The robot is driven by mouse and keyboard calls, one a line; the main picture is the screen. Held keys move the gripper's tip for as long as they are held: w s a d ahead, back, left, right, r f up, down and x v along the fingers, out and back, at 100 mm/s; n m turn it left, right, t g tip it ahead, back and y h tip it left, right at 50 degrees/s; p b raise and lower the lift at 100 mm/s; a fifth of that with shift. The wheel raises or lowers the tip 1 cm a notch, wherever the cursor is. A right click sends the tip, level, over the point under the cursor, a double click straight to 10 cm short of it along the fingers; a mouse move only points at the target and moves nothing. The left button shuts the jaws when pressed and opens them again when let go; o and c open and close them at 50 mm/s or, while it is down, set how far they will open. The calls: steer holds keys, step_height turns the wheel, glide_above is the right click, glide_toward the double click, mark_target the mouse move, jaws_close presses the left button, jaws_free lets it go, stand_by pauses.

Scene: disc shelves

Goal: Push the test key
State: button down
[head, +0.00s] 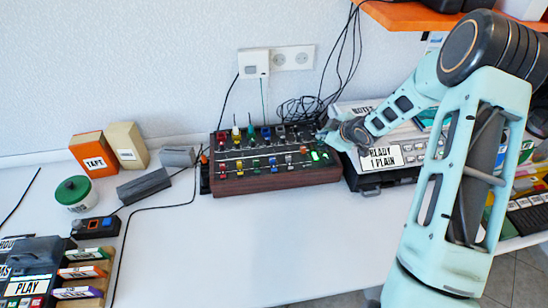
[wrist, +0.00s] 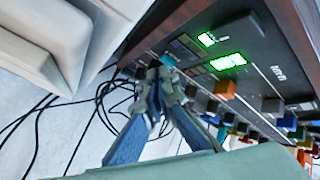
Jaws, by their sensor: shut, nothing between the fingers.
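A mixer with a dark panel and wooden sides (head: 275,186) stands on the white table near the wall, with rows of coloured knobs and green lit displays. My gripper (head: 326,132) is at the mixer's back right corner, shut and empty. In the wrist view the fingertips (wrist: 166,66) are at the panel's edge, close to several small dark keys (wrist: 188,44) beside the green displays (wrist: 228,62). A small teal patch shows right at the tips. I cannot tell whether it is a key, nor whether the tips touch the panel. No test label is readable.
Black cables (head: 300,108) lie behind the mixer. A tape box (head: 92,152), a green-lidded jar (head: 73,190) and a PLAY unit (head: 27,286) are at left. The table in front is clear.

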steer(key=shift+f, duration=0.3)
steer(key=shift+r, duration=0.15)
stand_by(0.4)
steer(key=shift+r+p, duration=0.5)
steer(key=shift+r, duration=0.1)
step_height(320, 180, up, 6)
steer(key=p, duration=0.5)
steer(key=shift+p, duration=0.4)
